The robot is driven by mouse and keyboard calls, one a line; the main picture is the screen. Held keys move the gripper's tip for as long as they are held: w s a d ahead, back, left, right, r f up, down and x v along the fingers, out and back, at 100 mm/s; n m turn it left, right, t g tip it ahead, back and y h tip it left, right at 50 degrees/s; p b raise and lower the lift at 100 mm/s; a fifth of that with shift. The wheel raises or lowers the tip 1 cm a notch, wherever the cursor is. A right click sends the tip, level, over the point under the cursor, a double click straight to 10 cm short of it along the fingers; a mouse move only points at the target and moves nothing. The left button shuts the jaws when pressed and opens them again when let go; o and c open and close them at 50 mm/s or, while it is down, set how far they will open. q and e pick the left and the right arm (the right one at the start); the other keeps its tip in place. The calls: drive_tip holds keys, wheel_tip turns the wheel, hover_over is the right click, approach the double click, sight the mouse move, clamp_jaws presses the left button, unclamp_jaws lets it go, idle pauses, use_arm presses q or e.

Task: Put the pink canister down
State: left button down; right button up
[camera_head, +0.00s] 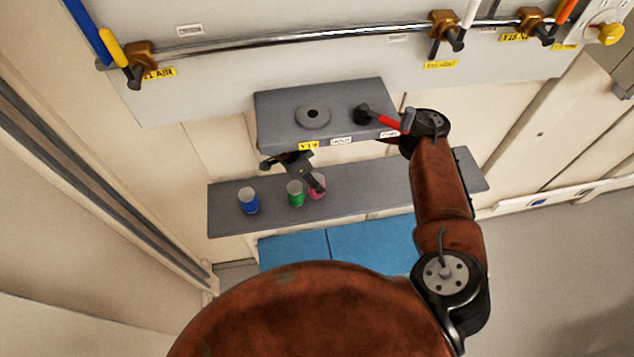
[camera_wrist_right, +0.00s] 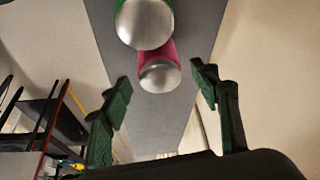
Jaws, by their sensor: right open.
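The pink canister (camera_head: 319,192) stands upright on the grey shelf (camera_head: 400,182), just right of the green canister (camera_head: 295,196). A dark part of my right gripper (camera_head: 312,180) partly hides it in the head view. In the right wrist view the pink canister (camera_wrist_right: 158,68) shows its silver end and pink side, ahead of and between the spread green-padded fingers of my right gripper (camera_wrist_right: 160,84). I see a gap on both sides, so the fingers do not clasp it. My left gripper is not in view.
The blue canister (camera_head: 248,203) stands farther left on the shelf. A grey box-like ledge (camera_head: 275,115) with a red-handled valve (camera_head: 380,118) juts out above the shelf. A pipe (camera_head: 300,37) with several valves runs along the wall. The shelf's right part looks clear.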

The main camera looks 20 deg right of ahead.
drive_tip(key=shift+b+v, duration=0.35)
drive_tip(key=shift+v, duration=0.9)
drive_tip(key=shift+a+r, duration=0.25)
drive_tip(key=shift+r, duration=0.25)
